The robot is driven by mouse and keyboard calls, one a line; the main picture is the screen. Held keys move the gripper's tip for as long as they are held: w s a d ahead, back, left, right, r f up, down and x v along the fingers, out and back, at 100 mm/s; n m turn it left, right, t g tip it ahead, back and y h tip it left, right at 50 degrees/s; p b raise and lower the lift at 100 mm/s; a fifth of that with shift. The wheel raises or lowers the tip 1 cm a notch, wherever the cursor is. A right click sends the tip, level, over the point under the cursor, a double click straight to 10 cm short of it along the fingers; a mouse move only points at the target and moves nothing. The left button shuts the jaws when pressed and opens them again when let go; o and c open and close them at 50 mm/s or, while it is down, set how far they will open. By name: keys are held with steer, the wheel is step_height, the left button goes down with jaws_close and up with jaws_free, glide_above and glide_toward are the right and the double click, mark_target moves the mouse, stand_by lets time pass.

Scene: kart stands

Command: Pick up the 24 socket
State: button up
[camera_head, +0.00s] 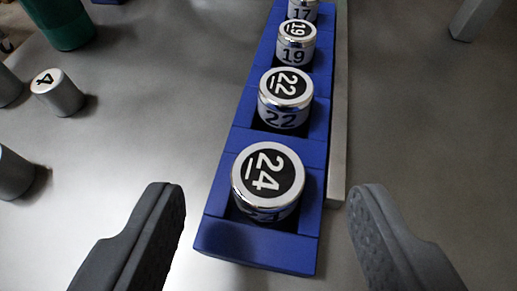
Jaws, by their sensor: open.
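The 24 socket (268,182) is a silver cylinder with a black top marked 24. It sits upright in the nearest slot of a blue socket rack (258,246). My gripper (268,215) is open and empty. One dark finger is to the left of the rack's near end and the other is to the right. The 24 socket lies between and a little beyond the fingertips, with neither finger seen touching it. The lower part of the socket is hidden in its slot.
Behind it in the rack stand the 22 socket (286,98), the 19 socket (296,43) and the 17 socket (303,10). A grey edge (338,130) runs along the rack's right side. A cylinder marked 4 (58,92) and a green container (62,22) stand at left.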

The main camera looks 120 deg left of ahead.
mark_target(260, 183)
steer(key=shift+x, duration=1.6)
steer(key=c, duration=1.1)
steer(key=shift+r, duration=0.1)
